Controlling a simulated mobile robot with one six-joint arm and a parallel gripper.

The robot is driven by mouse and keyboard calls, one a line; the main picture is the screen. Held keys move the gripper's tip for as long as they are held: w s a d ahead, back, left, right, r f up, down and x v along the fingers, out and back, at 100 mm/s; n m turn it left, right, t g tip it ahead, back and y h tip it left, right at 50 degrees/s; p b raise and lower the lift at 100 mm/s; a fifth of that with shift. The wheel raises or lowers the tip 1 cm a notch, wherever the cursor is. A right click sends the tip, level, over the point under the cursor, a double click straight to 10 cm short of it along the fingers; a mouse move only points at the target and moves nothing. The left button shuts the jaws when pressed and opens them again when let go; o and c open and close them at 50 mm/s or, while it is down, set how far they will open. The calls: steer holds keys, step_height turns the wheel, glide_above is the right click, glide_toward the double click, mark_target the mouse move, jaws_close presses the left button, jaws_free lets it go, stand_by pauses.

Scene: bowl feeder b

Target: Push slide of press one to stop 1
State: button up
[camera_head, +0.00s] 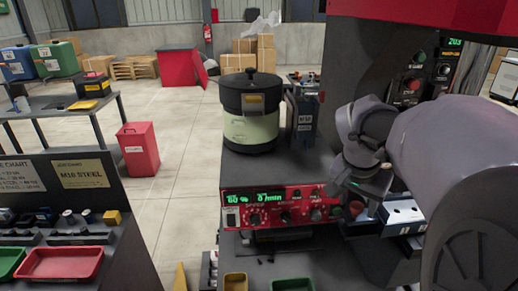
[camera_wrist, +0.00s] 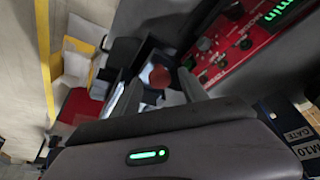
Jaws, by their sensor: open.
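A round red knob (camera_wrist: 160,76) shows in the wrist view, between and beyond the two fingers of my gripper (camera_wrist: 155,92). It appears to sit on the slide of the press, but the slide's body and stop 1 cannot be made out. In the head view the red knob (camera_head: 356,208) is small and partly hidden by my gripper (camera_head: 362,190), which points down beside the red control panel. My gripper is open, with nothing seen held. Whether a finger touches the knob cannot be told.
A red control panel (camera_head: 270,207) with green digits stands left of my gripper. Behind it is a green and black bowl feeder (camera_head: 251,110).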

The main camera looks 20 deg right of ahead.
jaws_close()
stand_by(1.4)
